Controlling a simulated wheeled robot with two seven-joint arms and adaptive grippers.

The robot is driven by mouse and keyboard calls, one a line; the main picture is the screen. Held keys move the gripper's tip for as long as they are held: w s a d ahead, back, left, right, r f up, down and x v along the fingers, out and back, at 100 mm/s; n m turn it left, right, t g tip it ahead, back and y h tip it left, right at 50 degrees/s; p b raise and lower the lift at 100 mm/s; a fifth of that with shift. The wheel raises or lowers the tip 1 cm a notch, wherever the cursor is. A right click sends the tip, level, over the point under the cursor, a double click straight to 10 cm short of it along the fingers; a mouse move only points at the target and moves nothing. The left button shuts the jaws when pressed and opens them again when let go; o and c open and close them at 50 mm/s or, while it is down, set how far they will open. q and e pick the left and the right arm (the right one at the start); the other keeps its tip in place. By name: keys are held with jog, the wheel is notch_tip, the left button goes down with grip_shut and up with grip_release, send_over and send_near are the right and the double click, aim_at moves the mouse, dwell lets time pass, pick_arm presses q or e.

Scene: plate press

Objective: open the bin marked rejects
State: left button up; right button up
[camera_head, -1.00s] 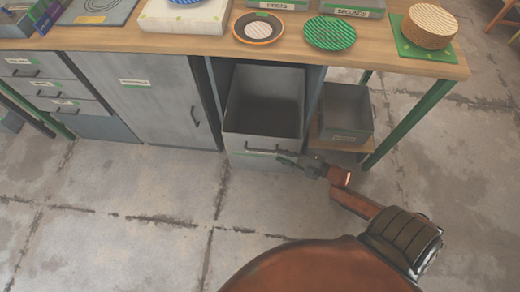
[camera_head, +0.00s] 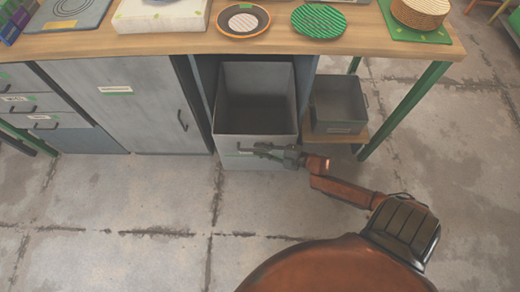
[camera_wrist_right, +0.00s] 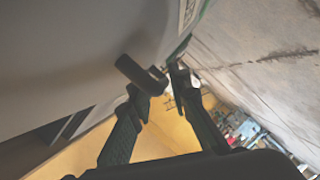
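A tall grey pull-out bin (camera_head: 256,121) stands slid out of the bench front, with its dark, empty inside showing. Its label is too small to read, so I cannot confirm it is the rejects bin. My right gripper (camera_head: 262,150) is at the dark handle on the bin's front. In the right wrist view, the handle (camera_wrist_right: 138,73) ends at the tips of my right gripper (camera_wrist_right: 160,80), whose fingers are a little apart. Whether they clamp the handle is unclear. My left gripper is out of view.
A wooden bench top (camera_head: 290,43) carries plates and trays. A grey cabinet door (camera_head: 125,105) and drawers are left of the bin. A smaller grey bin (camera_head: 339,105) sits on a low shelf to the right, near a green table leg (camera_head: 405,110). The concrete floor in front is clear.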

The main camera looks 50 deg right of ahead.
jog(key=shift+c, duration=0.2)
grip_shut()
jog(key=shift+s, duration=0.1)
jog(key=shift+s+a, duration=0.1)
jog(key=shift+a, duration=0.05)
pick_arm(q)
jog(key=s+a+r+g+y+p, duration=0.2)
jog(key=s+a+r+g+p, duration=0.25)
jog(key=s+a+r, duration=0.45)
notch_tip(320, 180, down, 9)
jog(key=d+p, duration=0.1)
jog(key=p, duration=0.2)
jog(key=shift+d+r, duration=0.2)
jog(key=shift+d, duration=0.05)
pick_arm(e)
jog(key=s+a, duration=1)
jog(key=a, duration=0.2)
jog(key=shift+s, duration=0.25)
jog(key=shift+a, duration=0.1)
